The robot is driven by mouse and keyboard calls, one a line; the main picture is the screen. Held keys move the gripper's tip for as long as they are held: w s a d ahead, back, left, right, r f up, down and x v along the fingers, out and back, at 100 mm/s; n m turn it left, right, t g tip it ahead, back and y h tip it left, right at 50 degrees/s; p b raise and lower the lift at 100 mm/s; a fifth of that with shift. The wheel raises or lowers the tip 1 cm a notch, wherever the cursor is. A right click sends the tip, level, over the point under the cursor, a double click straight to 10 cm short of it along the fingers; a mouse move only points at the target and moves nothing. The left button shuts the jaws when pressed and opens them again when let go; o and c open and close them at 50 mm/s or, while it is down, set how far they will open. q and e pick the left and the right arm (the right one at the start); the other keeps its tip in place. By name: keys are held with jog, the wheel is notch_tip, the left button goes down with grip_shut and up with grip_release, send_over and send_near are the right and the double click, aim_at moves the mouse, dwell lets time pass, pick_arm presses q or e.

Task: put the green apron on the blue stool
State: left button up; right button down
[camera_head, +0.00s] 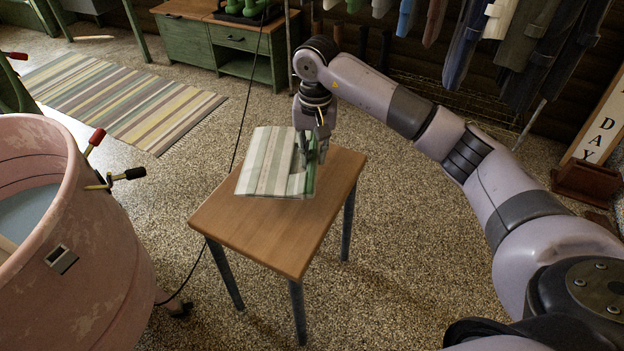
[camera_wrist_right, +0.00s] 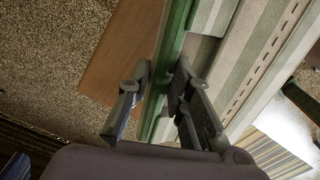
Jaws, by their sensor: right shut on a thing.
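The green apron (camera_head: 268,165) is a folded bundle with pale green and white stripes and a darker green edge. It is over the back left part of the stool with the wooden top (camera_head: 275,232) and blue-grey legs. I cannot tell whether it touches the top. My right gripper (camera_head: 319,158) is shut on the apron's right edge. In the right wrist view, the fingers (camera_wrist_right: 158,95) close on the green edge, with the striped apron (camera_wrist_right: 245,65) to the right and the stool top (camera_wrist_right: 122,50) below. My left gripper is not in view.
A pink washer tub (camera_head: 85,235) stands close on the left, its red and black handles toward the stool. A striped rug (camera_head: 130,100) and a green cabinet (camera_head: 240,40) lie behind. Clothes hang at the back right. The stool's front half is bare.

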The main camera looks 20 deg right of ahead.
notch_tip(320, 180, down, 8)
jog(key=shift+r+b, duration=0.15)
jog(key=shift+b, duration=0.25)
jog(key=shift+f, duration=0.2)
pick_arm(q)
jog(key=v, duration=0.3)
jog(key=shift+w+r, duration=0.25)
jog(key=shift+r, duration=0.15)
pick_arm(e)
jog(key=shift+f, duration=0.1)
jog(key=c, duration=1.4)
grip_release()
jog(key=shift+c, duration=0.2)
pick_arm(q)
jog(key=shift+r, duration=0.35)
